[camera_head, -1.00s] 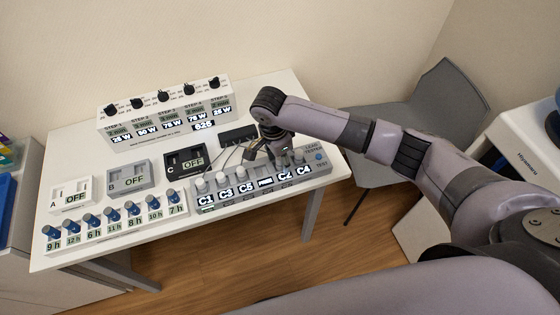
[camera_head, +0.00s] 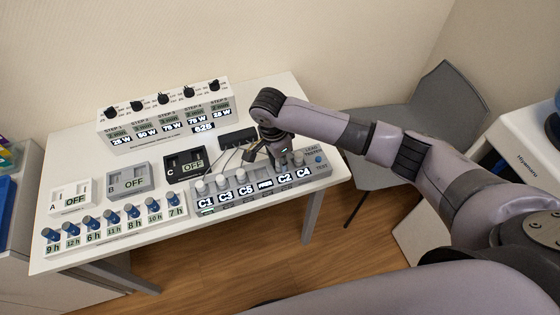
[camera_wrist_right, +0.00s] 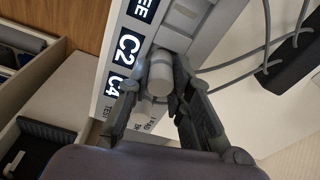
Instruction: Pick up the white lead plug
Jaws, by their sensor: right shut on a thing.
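The white lead plug (camera_wrist_right: 160,75) is a pale cylinder on the grey lead tester (camera_head: 325,172), beside the C2 label in the right wrist view. My right gripper (camera_wrist_right: 157,82) has a finger on each side of it and is shut on it. In the head view the right gripper (camera_head: 279,156) is low over the tester's right part and hides most of this plug. Whether the plug is still seated cannot be told. Other pale plugs stand by C1 (camera_head: 202,187), C3 and C5. My left gripper is not in view.
Grey leads run from the tester to a black block (camera_head: 238,138). Boxes A, B and C (camera_head: 187,165) and a row of blue-knobbed timers (camera_head: 110,228) are to the left. A white stepped panel (camera_head: 165,120) stands behind. A grey chair (camera_head: 400,120) is at right.

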